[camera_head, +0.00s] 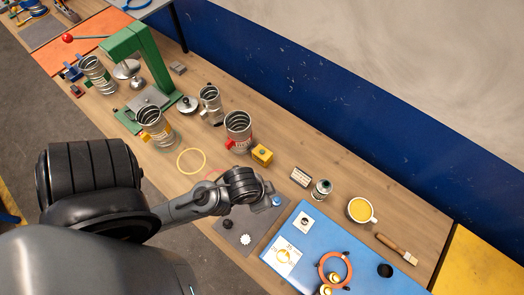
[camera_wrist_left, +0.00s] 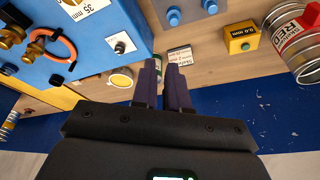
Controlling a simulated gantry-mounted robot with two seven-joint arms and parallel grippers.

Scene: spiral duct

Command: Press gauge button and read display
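The gauge is a small yellow box (camera_head: 262,155) on the table, right of a spiral duct piece with a red part. In the left wrist view the yellow box (camera_wrist_left: 241,38) is at the upper right, with a dark display that seems to read "0.0 mm" and a round green button below. My left gripper (camera_wrist_left: 164,78) points at the table, left of and apart from the box in that view. Its two dark fingers are narrowly apart, with nothing seen held. In the head view my left arm hides its fingertips. My right gripper is not in view.
Duct pieces (camera_head: 238,130) and a green press (camera_head: 140,60) stand left of the box. A labelled block (camera_head: 300,177), a small can (camera_head: 321,190), a yellow-filled mug (camera_head: 361,210) and a brush (camera_head: 396,249) lie right.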

